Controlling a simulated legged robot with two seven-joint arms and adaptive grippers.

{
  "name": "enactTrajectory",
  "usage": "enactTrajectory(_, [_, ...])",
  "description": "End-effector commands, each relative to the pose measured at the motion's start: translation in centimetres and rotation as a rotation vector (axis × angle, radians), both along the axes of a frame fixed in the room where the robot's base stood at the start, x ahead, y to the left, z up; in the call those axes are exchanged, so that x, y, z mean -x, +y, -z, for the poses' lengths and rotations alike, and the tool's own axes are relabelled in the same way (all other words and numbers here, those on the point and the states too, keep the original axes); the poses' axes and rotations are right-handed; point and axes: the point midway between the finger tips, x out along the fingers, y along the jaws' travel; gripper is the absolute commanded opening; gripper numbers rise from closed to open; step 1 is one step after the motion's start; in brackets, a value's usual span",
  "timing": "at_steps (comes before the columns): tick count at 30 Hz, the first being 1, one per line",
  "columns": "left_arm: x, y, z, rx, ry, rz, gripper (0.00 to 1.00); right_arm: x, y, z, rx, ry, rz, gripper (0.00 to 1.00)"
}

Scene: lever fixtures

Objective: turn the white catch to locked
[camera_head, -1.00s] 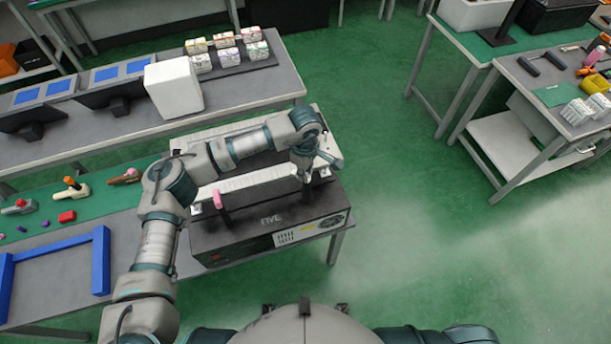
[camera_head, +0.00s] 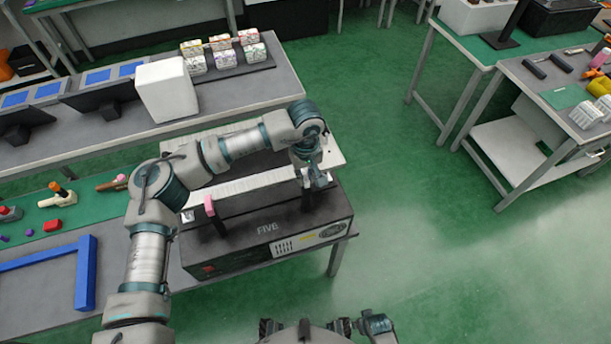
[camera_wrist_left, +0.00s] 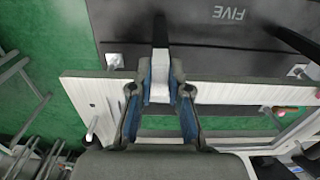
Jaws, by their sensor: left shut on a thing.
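The fixture is a white frame panel (camera_head: 255,183) on a black box (camera_head: 265,245) marked FIVE. My left gripper (camera_head: 318,181) is at the right end of the panel. In the left wrist view the left gripper (camera_wrist_left: 162,80) is shut on a white block, which looks like the white catch (camera_wrist_left: 160,93). A black bar (camera_wrist_left: 160,32) runs from it over the box. The fingers hide the catch's sides, and in the head view the gripper covers it. A second catch with a pink end (camera_head: 209,205) stands at the panel's left.
A white cube (camera_head: 166,90) and several small cartons (camera_head: 224,58) stand on the bench behind. A blue frame (camera_head: 86,272) and small tools lie at the left. Green floor is open to the right, before another workbench (camera_head: 540,90).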

Motion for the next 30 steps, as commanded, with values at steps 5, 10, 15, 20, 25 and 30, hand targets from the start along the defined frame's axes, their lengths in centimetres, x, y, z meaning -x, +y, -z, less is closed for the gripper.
enactTrajectory(5, [-0.4, 0.06, -0.39, 0.004, -0.013, 0.015, 0.0, -0.18, 0.01, -0.44, -0.001, -0.002, 0.001, 0.49])
enactTrajectory(10, [-0.4, 0.05, -0.44, 0.004, -0.014, 0.018, 0.0, -0.22, 0.01, -0.48, 0.0, -0.001, 0.001, 0.49])
enactTrajectory(15, [-0.39, 0.04, -0.45, 0.005, -0.014, 0.018, 0.0, -0.26, 0.01, -0.46, 0.0, -0.001, 0.0, 0.49])
enactTrajectory(20, [-0.31, 0.03, -0.38, 0.004, -0.012, 0.018, 0.42, -0.24, 0.02, -0.43, 0.0, 0.0, 0.0, 0.49])
enactTrajectory(25, [-0.11, 0.01, -0.26, 0.003, -0.008, 0.02, 0.42, -0.3, 0.02, -0.43, 0.0, -0.002, 0.0, 0.49])
enactTrajectory(30, [-0.09, -0.02, -0.72, 0.003, -0.008, 0.02, 0.42, -0.12, 0.0, -0.5, -0.001, -0.004, 0.001, 0.49])
